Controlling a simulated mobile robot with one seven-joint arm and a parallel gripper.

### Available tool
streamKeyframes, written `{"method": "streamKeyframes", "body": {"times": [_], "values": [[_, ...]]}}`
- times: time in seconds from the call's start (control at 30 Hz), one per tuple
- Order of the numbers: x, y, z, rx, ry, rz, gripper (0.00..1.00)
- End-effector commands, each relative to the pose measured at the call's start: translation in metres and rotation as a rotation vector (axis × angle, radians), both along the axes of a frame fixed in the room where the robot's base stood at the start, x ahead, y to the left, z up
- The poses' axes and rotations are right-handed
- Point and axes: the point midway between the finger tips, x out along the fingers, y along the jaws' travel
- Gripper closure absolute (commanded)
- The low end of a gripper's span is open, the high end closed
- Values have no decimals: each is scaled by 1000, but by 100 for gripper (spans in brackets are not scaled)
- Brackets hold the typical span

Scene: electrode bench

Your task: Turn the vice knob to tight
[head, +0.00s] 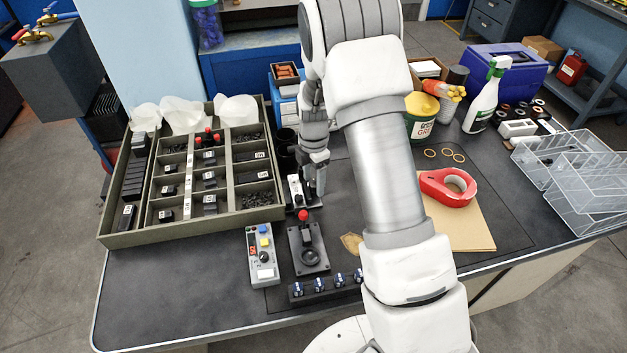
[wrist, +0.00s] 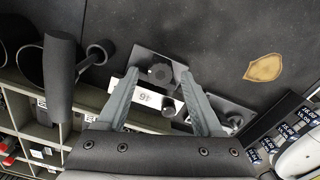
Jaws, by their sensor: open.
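The small vice (head: 293,190) stands on the bench right of the parts tray, partly hidden by my gripper in the head view. In the wrist view its dark base (wrist: 145,53) carries a black lobed knob (wrist: 160,74), with a white numbered block and a smaller black round part (wrist: 169,107) beside it. My gripper (wrist: 159,72) is open, its two grey fingers on either side of the knob in the picture. Whether they touch it, or at what height they are, I cannot tell. My gripper (head: 314,188) also shows over the vice in the head view.
A red-topped lever fixture (head: 308,250) and a grey control box (head: 262,256) stand in front. A row of blue-topped parts (head: 325,286) lies near the edge. The compartment tray (head: 110,238) is at left, a red tape dispenser (head: 434,186) at right.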

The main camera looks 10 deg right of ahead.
Motion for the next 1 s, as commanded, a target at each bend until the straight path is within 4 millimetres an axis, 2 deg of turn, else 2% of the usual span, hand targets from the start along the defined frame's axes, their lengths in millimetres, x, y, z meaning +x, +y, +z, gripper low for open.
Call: {"method": "streamKeyframes", "body": {"times": [0.3,0.37,0.7,1.0], "values": [[0,0,-3,0,-1,0,32],[0,0,-3,0,-1,0,41],[0,0,-3,0,0,0,100],[0,0,-3,0,-1,-15,100]]}}
